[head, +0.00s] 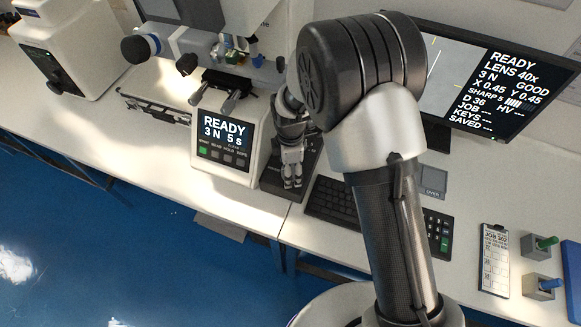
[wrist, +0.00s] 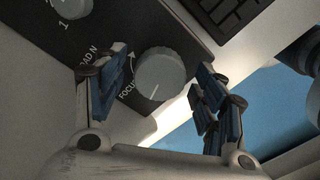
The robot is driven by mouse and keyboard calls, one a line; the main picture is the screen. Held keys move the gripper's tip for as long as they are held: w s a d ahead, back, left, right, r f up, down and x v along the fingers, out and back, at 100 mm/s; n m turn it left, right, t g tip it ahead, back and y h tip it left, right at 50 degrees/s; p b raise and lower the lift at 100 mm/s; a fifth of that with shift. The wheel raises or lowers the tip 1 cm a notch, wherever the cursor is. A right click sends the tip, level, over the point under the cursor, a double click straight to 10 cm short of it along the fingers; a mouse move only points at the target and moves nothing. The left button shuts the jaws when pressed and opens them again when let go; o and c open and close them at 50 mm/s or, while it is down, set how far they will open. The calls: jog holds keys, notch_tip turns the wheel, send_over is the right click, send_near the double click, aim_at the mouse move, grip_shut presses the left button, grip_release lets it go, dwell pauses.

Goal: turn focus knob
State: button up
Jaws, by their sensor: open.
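The focus knob (wrist: 160,76) is a grey round knob with a white mark on a dark panel, with "FOCUS" printed beside it in the wrist view. My gripper (wrist: 160,95) is open, with one blue-padded finger on each side of the knob. A gap shows between the knob and each finger. In the head view my gripper (head: 291,172) points down over the dark control panel (head: 270,180) beside the tester; the focus knob is hidden there. The tester's display (head: 224,130) reads "READY 3 N 5 s".
A second knob (wrist: 70,12) sits on the same panel, upper left in the wrist view. A keyboard (head: 335,203) lies right of the panel. A monitor (head: 490,85) shows "GOOD" and "SHARP 5". A clipboard (head: 494,262) lies at the right. The bench front (head: 160,160) is clear.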

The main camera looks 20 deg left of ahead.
jog(key=shift+c, duration=0.6)
jog(key=c, duration=0.9)
jog(key=shift+c, duration=0.2)
jog(key=shift+m, duration=0.3)
jog(key=m, duration=1.2)
jog(key=shift+p, duration=0.35)
jog(key=shift+m, duration=2.1)
